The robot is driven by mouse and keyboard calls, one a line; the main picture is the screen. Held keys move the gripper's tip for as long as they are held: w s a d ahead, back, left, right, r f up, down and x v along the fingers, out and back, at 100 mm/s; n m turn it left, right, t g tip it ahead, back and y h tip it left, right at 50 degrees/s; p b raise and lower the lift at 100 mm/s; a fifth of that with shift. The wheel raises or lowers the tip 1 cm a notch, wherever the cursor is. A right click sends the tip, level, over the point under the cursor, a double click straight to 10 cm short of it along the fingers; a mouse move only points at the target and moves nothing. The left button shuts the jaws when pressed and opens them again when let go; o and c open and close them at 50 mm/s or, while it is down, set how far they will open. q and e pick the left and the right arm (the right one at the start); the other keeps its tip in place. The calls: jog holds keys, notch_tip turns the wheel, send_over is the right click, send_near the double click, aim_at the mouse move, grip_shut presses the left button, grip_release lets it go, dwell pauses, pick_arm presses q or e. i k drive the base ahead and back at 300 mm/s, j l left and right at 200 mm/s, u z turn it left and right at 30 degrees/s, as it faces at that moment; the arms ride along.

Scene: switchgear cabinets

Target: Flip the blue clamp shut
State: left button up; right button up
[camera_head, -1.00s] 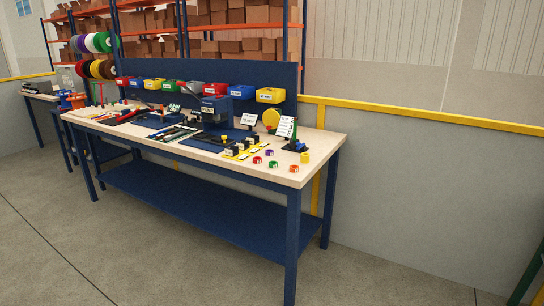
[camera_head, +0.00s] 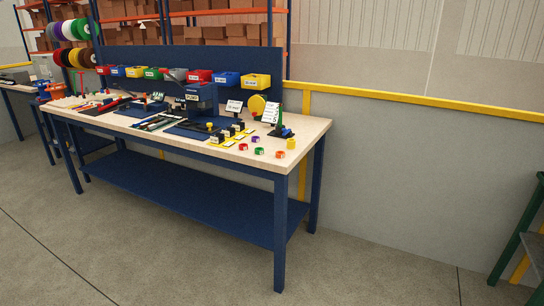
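A small dark blue and green fixture (camera_head: 284,131) stands near the right end of the workbench (camera_head: 312,140), beside a white label card (camera_head: 270,113). It may be the blue clamp, but it is too small to tell whether it is open or shut. A larger blue device (camera_head: 199,97) stands at the middle rear of the bench. Orange-and-blue items (camera_head: 48,91) show at the far left, too small to make out. Neither of my grippers is in view.
Several colored rings (camera_head: 257,151) and a yellow block (camera_head: 292,143) lie near the bench's right front edge. Colored bins (camera_head: 256,81) line the back panel. A green-framed stand (camera_head: 520,235) is at the far right. The floor in front is clear.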

aim_at(284, 131)
jog(key=i+j+u, duration=0.15)
jog(key=i+u, duration=0.2)
jog(key=i, duration=0.45)
jog(key=i+l+u, duration=0.1)
jog(key=i+u, duration=0.2)
jog(key=i, duration=0.5)
